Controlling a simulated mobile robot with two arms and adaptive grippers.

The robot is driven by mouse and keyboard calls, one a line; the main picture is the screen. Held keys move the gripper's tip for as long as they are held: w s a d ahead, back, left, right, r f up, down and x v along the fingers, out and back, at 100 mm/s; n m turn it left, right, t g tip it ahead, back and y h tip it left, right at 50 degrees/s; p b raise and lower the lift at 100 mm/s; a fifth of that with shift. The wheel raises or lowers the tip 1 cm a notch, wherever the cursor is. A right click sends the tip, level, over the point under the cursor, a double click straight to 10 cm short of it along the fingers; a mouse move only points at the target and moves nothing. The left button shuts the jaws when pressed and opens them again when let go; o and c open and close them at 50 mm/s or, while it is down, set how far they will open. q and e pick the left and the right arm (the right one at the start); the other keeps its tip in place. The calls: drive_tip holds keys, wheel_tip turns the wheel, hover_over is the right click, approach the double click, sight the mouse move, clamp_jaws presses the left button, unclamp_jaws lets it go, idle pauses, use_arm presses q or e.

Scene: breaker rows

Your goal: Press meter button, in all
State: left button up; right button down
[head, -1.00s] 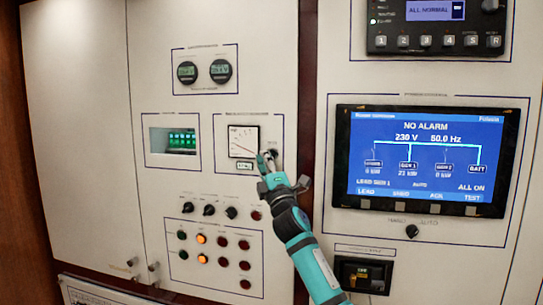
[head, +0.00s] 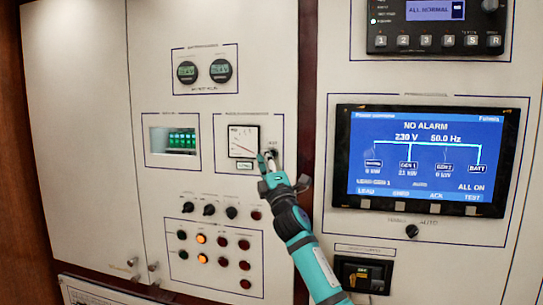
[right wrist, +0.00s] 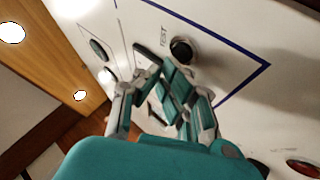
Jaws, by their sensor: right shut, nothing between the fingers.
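The meter (head: 243,141) is a square white dial with a needle, set in a blue-outlined box on the middle cabinet panel. A small round black button (head: 274,152) sits just right of it, partly hidden by my gripper. In the right wrist view the black button (right wrist: 181,50) stands beside a label reading TEST. My right gripper (head: 267,160) is shut and empty, with its fingertips at the lower left of the button. In the right wrist view its fingers (right wrist: 175,88) point toward the button. I cannot tell whether they touch it. My left gripper is not in view.
A lit blue display (head: 425,158) is on the right panel, with a dark controller (head: 436,26) above it. Rows of knobs and lamps (head: 222,240) lie below the meter. A small green-lit screen (head: 173,139) is left of it, and two round gauges (head: 204,72) are above.

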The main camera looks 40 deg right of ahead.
drive_tip(key=shift+w+d, duration=0.35)
drive_tip(key=shift+d, duration=0.15)
idle(0.8)
drive_tip(key=shift+s+a, duration=0.1)
drive_tip(key=shift+a, duration=0.05)
drive_tip(key=shift+s+a, duration=0.45)
drive_tip(key=shift+a, duration=0.05)
drive_tip(key=s+a+p, duration=0.1)
drive_tip(key=s+a, duration=0.2)
drive_tip(key=shift+s+a, duration=0.1)
drive_tip(key=shift+a, duration=0.3)
idle(0.3)
idle(0.7)
